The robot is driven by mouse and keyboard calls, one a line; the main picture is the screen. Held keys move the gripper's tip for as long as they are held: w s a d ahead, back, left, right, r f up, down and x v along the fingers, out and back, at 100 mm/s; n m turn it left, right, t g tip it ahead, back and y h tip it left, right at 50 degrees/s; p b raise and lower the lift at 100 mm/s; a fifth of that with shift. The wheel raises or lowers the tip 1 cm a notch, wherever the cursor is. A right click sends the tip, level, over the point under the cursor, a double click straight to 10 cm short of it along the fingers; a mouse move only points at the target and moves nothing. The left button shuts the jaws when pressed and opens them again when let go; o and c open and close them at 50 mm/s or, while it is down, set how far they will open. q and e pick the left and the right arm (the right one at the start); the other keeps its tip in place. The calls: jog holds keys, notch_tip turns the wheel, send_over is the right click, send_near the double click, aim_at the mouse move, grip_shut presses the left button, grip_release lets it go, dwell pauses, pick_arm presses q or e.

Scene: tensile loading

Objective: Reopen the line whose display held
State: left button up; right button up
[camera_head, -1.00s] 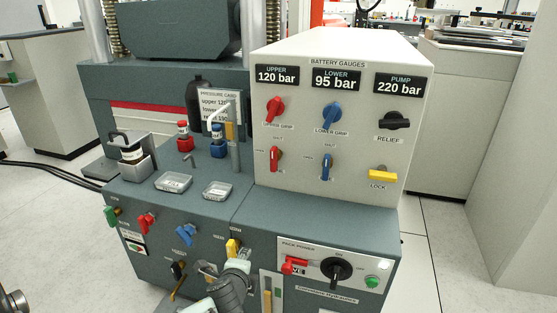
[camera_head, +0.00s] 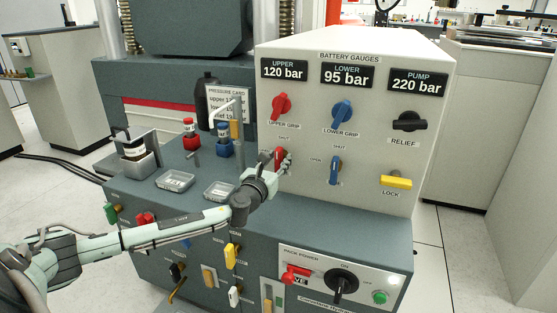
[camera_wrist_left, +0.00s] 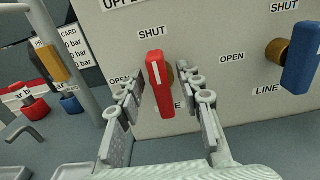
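The battery gauges panel (camera_head: 355,215) shows upper 120 bar (camera_head: 284,69), lower 95 bar (camera_head: 347,75) and pump 220 bar (camera_head: 417,81). The red line lever (camera_head: 279,157) sits below the red upper grip knob (camera_head: 281,106); it also shows in the left wrist view (camera_wrist_left: 159,83), upright under a SHUT label. The blue line lever (camera_head: 336,170) is also upright, below the blue lower grip knob (camera_head: 342,112). My left gripper (camera_head: 283,161) is open at the red lever, one finger on each side, with gaps visible. My right gripper is out of view.
A yellow lock lever (camera_head: 396,183) and black relief knob (camera_head: 409,122) are at the panel's right. The pressure card (camera_head: 226,101) is partly covered.

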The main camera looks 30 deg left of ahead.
pick_arm(q)
jog(key=shift+w, duration=0.35)
grip_shut()
